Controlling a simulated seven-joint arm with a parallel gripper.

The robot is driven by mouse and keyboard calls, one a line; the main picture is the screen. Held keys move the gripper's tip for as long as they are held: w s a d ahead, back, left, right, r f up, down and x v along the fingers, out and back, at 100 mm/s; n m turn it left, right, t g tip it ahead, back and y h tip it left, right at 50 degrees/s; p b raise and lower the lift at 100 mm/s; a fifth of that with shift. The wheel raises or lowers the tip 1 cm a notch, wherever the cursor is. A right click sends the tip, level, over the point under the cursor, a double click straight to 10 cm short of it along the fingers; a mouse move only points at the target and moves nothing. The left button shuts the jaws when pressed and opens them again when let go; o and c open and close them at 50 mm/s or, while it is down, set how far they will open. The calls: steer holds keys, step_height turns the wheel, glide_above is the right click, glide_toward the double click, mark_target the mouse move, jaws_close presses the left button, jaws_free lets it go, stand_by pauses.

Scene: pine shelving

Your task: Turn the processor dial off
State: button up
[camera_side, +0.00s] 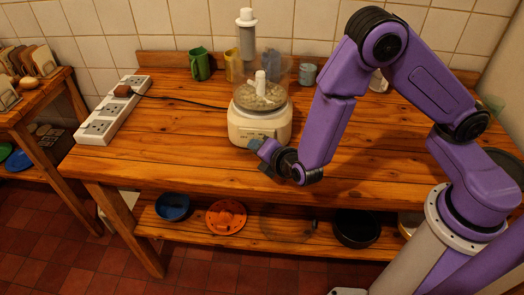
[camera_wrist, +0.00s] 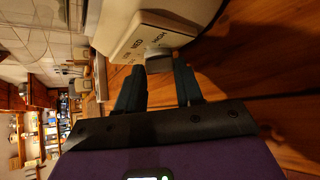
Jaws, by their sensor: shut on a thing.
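The food processor (camera_side: 243,128) stands upright on the wooden table. It has a cream base and a clear bowl with pale contents. In the wrist view its front face (camera_wrist: 126,42) carries printed labels that seem to read MED and HIGH. The grey dial (camera_wrist: 158,52) sticks out from that face. My gripper (camera_side: 259,146) is at the front of the base. In the wrist view my gripper (camera_wrist: 158,74) has its two dark fingers on either side of the dial, shut on it. The dial's exact setting cannot be read.
A white power strip (camera_side: 110,113) with a plug and black cord lies to the left. A green mug (camera_side: 199,64), a yellow mug (camera_side: 233,68) and a grey cup (camera_side: 307,74) stand behind. The table's front left is clear. Dishes sit on the lower shelf (camera_side: 190,238).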

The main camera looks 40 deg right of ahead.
steer(key=shift+w+a+r+n+g+h, duration=0.15)
steer(key=shift+n+g+h, duration=0.25)
steer(key=shift+g, duration=0.2)
steer(key=shift+w+a+r+n+g+h, duration=0.15)
steer(key=shift+n+g+h, duration=0.2)
steer(key=shift+g, duration=0.25)
steer(key=shift+s+d, duration=0.1)
steer(key=o, duration=0.8)
steer(key=shift+c, duration=0.2)
steer(key=shift+s, duration=0.1)
steer(key=v, duration=1.7)
steer(key=shift+s+r, duration=0.1)
